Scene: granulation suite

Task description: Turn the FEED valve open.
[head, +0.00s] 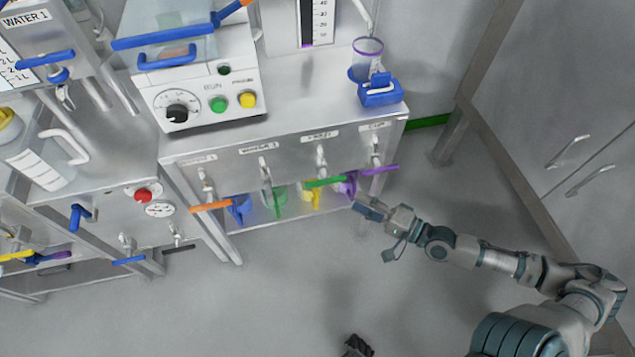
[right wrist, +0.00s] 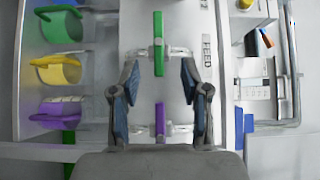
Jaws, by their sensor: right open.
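The FEED valve has a green bar handle (head: 325,182), on the front of the steel bench. In the right wrist view the green handle (right wrist: 158,43) stands crosswise to its short pipe, beside the FEED label (right wrist: 207,52). My right gripper (head: 370,210) is open and empty, in front of and to the right of the handle in the head view. In the right wrist view the fingers (right wrist: 160,72) frame the handle's near end; contact does not show. A dark part (head: 357,345) at the bottom edge may be my left gripper; its jaws cannot be made out.
A purple valve handle (head: 380,169) is just right of the green one and shows between the fingers in the right wrist view (right wrist: 160,120). An orange handle (head: 211,206) is farther left. Coloured scoop-like containers (head: 278,200) sit below. The floor in front is clear.

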